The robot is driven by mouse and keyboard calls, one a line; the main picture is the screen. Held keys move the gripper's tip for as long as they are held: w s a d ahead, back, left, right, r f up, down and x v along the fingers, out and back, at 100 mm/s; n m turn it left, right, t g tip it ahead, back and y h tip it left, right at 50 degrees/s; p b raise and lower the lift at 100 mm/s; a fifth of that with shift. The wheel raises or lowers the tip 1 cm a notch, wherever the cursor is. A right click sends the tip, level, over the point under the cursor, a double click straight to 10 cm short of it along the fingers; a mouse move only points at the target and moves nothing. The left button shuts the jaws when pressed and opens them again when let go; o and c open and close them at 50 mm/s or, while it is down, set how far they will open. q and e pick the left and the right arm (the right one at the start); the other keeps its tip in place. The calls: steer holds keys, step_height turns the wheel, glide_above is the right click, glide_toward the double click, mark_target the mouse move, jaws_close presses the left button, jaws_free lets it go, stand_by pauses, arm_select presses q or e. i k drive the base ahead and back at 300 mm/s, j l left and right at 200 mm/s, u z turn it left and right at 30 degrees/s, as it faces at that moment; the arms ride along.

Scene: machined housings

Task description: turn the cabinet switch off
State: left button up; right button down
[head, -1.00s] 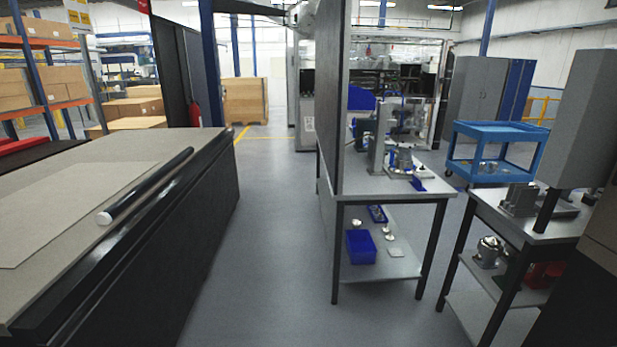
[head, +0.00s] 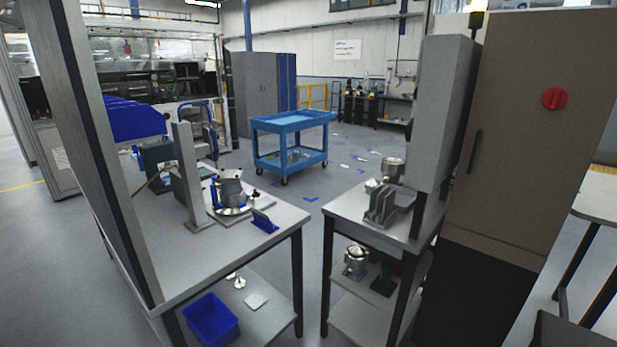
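A tall tan-brown cabinet (head: 518,150) stands at the right in the head view. A red rotary switch (head: 555,98) sits on the upper right of its front face. I cannot tell the switch's setting for sure at this distance. A dark vertical handle (head: 475,151) is on the left part of the same face. Neither of my grippers is in view.
A grey workbench (head: 275,237) with fixtures and a blue bin (head: 210,319) is at the left. A smaller bench (head: 350,222) with metal parts stands before the cabinet's left side. A blue cart (head: 290,124) is farther back. A dark mat (head: 470,292) lies before the cabinet.

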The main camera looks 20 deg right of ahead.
mark_target(555, 98)
steer(key=i+l+z, duration=0.1)
steer(key=i+z, duration=0.15)
steer(key=z, duration=0.25)
steer(key=i+z, duration=0.3)
steer(key=z, duration=0.15)
steer(key=i+j+z, duration=0.1)
steer(key=i+z, duration=0.15)
steer(key=z, duration=0.25)
steer(key=i+j+z, duration=0.2)
steer(key=z, duration=0.3)
steer(key=i+j+z, duration=0.25)
steer(key=z, duration=0.2)
